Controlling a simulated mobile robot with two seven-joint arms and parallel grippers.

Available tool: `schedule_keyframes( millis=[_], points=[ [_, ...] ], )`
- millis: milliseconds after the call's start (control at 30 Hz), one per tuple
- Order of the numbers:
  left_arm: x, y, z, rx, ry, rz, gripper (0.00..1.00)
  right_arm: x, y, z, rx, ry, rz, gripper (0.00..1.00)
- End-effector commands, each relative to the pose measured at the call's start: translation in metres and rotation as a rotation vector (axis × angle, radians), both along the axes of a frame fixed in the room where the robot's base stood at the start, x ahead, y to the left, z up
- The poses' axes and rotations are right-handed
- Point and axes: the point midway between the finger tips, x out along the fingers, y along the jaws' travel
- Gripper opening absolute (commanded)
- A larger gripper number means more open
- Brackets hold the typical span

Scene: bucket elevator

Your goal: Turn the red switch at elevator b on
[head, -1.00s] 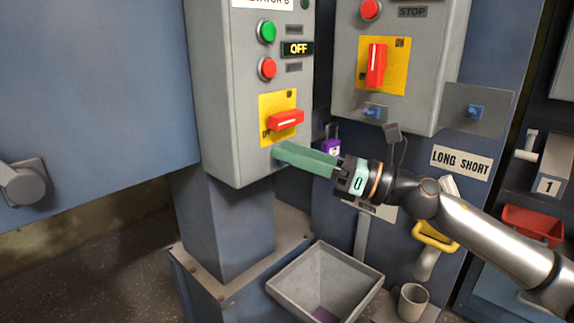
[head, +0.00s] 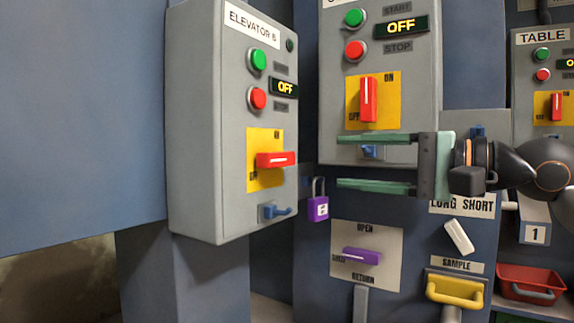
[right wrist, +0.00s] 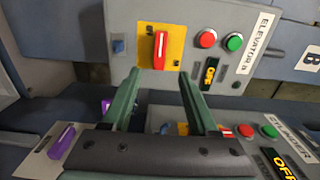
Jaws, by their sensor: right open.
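The grey elevator B box (head: 190,120) hangs at left centre in the head view, with a lit OFF display (head: 284,88). Its red switch (head: 276,160) lies horizontal on a yellow plate (head: 262,140), ON at the top and OFF at the lower left. My right gripper (head: 340,162) is open and empty, to the right of the switch and apart from it. Its fingers are one above the other, pointing left. In the right wrist view the red switch (right wrist: 160,50) shows beyond and between the spread fingertips (right wrist: 160,73). My left gripper is not in view.
A blue hasp (head: 274,211) is below the switch. A purple padlock (head: 318,206) hangs right of the box. A second switch box (head: 425,80) stands behind my gripper. A purple lever (head: 362,256) and a yellow handle (head: 455,291) are lower down.

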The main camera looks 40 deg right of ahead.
Motion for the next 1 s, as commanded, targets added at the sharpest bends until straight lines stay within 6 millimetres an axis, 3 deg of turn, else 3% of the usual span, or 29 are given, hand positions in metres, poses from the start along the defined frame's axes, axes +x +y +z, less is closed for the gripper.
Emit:
schedule_keyframes(
  millis=[433, 833, 1000],
  points=[
    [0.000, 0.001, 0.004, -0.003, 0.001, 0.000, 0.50, 0.032, 0.013, -0.001, 0.007, 0.004, 0.003, 0.60],
    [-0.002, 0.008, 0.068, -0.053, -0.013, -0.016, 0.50, 0.077, 0.032, 0.005, 0.007, 0.005, 0.005, 0.60],
    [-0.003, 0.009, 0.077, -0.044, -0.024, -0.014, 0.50, 0.088, 0.034, 0.002, 0.008, 0.005, -0.004, 0.60]
  ],
)
